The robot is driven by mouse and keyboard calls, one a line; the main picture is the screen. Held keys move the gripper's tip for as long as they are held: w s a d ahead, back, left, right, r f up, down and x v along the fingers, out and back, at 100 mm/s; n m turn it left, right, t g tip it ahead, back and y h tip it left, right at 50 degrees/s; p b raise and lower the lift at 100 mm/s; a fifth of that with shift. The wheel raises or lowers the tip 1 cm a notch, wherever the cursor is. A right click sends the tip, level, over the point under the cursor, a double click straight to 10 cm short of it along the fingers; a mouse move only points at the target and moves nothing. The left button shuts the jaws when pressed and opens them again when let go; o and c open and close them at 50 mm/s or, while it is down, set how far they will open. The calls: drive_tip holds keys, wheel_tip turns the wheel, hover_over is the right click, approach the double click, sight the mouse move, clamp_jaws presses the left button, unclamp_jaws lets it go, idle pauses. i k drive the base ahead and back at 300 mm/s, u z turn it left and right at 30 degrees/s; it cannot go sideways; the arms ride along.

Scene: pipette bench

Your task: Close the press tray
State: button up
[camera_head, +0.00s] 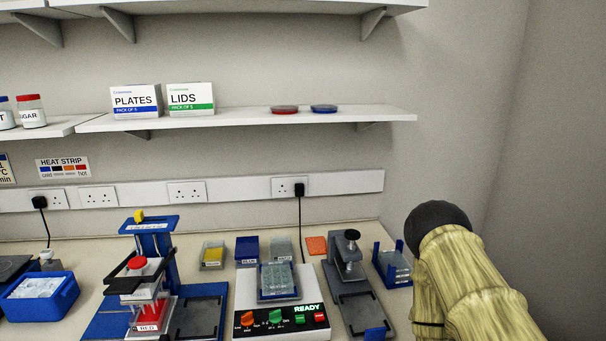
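The grey press (346,258) stands on the bench right of centre, with a black knob on top. Its flat dark tray (357,308) reaches out from under the press head toward the front of the bench. A blue piece (376,334) sits at the tray's front end, partly cut by the lower picture edge. I cannot make out a plate on the tray. My arm shows at the lower right, beside the press, but my gripper is out of the picture.
A white machine (245,289) reading READY holds a clear well plate left of the press. A blue rack (391,266) stands close on its right. A blue multi-tip pipette stand (154,242) is further left. An orange pad (317,245) lies behind.

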sight(365, 319)
drive_tip(key=z, duration=1.45)
drive_tip(key=k, duration=1.65)
drive_tip(key=u, duration=0.5)
drive_tip(key=i, duration=1)
